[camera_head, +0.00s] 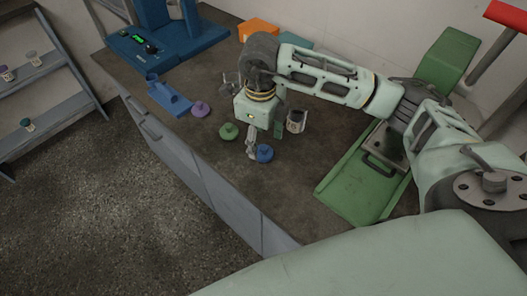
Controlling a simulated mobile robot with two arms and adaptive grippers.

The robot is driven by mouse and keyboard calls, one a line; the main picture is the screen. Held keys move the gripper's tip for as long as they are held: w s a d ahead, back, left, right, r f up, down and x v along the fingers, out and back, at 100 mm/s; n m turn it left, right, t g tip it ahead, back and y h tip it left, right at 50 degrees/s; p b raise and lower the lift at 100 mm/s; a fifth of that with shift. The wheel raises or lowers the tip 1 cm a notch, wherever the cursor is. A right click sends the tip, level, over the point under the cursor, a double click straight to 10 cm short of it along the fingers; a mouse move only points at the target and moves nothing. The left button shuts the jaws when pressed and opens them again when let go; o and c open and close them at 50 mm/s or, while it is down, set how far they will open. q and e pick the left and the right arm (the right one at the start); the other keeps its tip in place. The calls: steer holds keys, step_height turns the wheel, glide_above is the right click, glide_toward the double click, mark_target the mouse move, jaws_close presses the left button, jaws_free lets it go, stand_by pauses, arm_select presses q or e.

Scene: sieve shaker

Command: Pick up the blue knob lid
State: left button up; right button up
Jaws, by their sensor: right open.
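The blue knob lid (264,154) lies on the dark bench top near its front edge. My right gripper (262,146) points down just behind and above it, with its fingers apart. One finger hangs at the lid's left side in the picture, the other behind it to the right. I cannot tell whether a finger touches the lid. The gripper is empty as far as it shows. My left gripper is not in view.
A green knob lid (228,132) and a purple one (200,108) lie to the left. A metal cup (296,121) stands close right of the gripper. A blue holder (168,96), a blue machine (165,40) and a green machine (362,185) stand on the bench (290,190).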

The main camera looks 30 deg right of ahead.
mark_target(263, 148)
steer(key=f, duration=0.2)
steer(key=f+p, duration=0.1)
steer(key=shift+s+d+f, duration=0.1)
steer(key=shift+s+f, duration=0.2)
steer(key=shift+f, duration=0.45)
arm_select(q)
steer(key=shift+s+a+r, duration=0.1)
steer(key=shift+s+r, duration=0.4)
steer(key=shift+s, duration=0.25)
arm_select(e)
steer(key=c, duration=0.8)
steer(key=shift+r, duration=0.15)
steer(key=shift+c, duration=0.2)
